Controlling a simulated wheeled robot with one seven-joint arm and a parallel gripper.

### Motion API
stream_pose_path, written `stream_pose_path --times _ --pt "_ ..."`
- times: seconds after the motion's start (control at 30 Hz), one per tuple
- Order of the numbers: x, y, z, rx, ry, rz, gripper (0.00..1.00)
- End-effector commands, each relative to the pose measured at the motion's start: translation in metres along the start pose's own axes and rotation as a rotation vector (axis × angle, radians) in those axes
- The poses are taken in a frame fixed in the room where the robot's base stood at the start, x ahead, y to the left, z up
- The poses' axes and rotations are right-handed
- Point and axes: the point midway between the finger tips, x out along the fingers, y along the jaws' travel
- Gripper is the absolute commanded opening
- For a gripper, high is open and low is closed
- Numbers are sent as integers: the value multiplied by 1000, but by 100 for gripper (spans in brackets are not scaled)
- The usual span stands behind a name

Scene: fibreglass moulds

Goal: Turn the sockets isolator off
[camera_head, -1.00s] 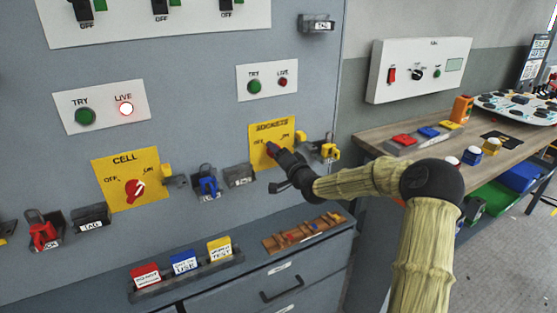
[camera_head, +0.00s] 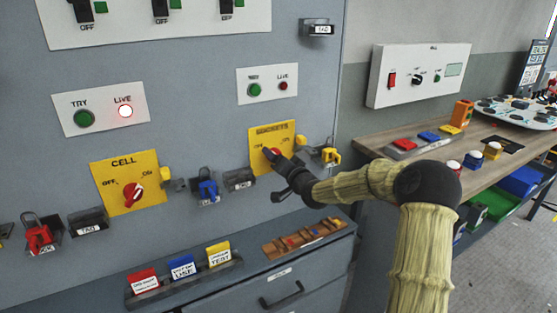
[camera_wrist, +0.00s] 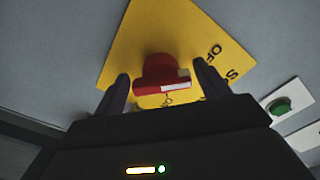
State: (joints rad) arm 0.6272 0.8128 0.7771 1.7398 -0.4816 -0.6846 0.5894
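The yellow sockets isolator plate (camera_head: 285,130) is on the grey cabinet front in the head view, with a red rotary knob (camera_head: 271,152) partly hidden by my gripper (camera_head: 277,157). In the wrist view, the red knob (camera_wrist: 162,74) sits between the two dark fingertips of my gripper (camera_wrist: 163,86). Gaps show on both sides, so the gripper looks open around the knob. A white mark is on the right part of the knob's bar. The OFF lettering (camera_wrist: 212,52) is to its upper right. The exact switch position is hard to tell.
Above the isolator, a panel has a green TRY button (camera_head: 254,90) and an unlit red LIVE lamp (camera_head: 283,86). A yellow CELL isolator (camera_head: 126,182) is to the left, its LIVE lamp (camera_head: 125,111) lit. Padlocks hang beside (camera_head: 208,188). A ledge with tag blocks (camera_head: 183,268) runs below.

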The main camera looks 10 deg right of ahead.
Motion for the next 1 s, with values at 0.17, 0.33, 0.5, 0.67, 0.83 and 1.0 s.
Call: stream_pose_path --times 0.17,0.33,0.5,0.67,0.83,1.0 --pt "0 0 -2 1 3 0 81" --pt "-1 0 -2 2 5 0 81" --pt "-11 0 -3 1 5 0 81" --pt "-34 0 -2 1 4 2 81" --pt "-64 0 -2 0 5 2 81" --pt "-95 0 -2 0 4 2 81"
